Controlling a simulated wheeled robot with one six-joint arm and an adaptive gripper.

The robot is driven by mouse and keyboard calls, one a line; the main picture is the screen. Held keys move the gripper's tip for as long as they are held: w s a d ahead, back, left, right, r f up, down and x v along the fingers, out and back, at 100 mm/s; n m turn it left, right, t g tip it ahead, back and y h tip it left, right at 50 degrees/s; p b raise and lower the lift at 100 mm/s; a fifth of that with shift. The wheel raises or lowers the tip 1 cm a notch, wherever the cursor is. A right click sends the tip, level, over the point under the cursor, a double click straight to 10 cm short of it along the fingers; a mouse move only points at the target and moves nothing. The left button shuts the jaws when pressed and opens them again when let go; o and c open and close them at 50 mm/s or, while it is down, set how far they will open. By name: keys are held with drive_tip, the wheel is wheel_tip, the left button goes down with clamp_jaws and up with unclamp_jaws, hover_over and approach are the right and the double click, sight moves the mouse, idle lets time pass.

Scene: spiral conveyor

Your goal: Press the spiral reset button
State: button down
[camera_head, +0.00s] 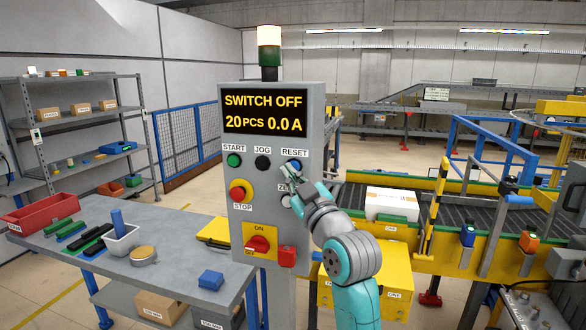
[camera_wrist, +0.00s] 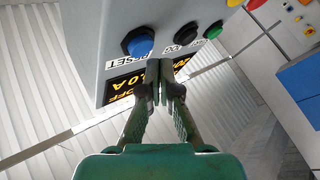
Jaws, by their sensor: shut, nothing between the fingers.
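The blue reset button (camera_head: 296,164) sits under the RESET label at the right of the grey control panel (camera_head: 212,88). It also shows in the wrist view (camera_wrist: 138,42), with its label turned by the camera's tilt. My gripper (camera_head: 289,172) is shut and empty. Its tips are close to the lower left of the blue button in the head view and partly cover that area. In the wrist view the closed fingertips (camera_wrist: 161,68) appear beside the blue button, overlapping the panel's edge. I cannot tell whether they touch the panel.
The green start button (camera_head: 234,160) and black jog button (camera_head: 262,162) are left of reset. A red stop button (camera_head: 238,193) and a red rotary switch (camera_head: 257,244) are below. The display (camera_head: 264,111) reads SWITCH OFF, 20PCS, 0.0 A. A workbench (camera_head: 180,280) stands left, a conveyor (camera_head: 350,192) right.

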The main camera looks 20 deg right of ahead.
drive_tip(key=shift+w+d, duration=0.1)
drive_tip(key=shift+w, duration=0.05)
drive_tip(key=shift+w+d, duration=0.15)
drive_tip(key=shift+w, duration=0.05)
drive_tip(key=shift+w+d, duration=0.25)
drive_tip(key=shift+w, duration=0.1)
idle(0.9)
idle(0.3)
drive_tip(key=shift+s+a, duration=0.5)
drive_tip(key=shift+s, duration=0.2)
drive_tip(key=shift+s+a, duration=0.75)
drive_tip(key=shift+s, duration=0.3)
drive_tip(key=shift+s+a, duration=0.7)
drive_tip(key=shift+s, duration=0.3)
drive_tip(key=shift+f, duration=0.1)
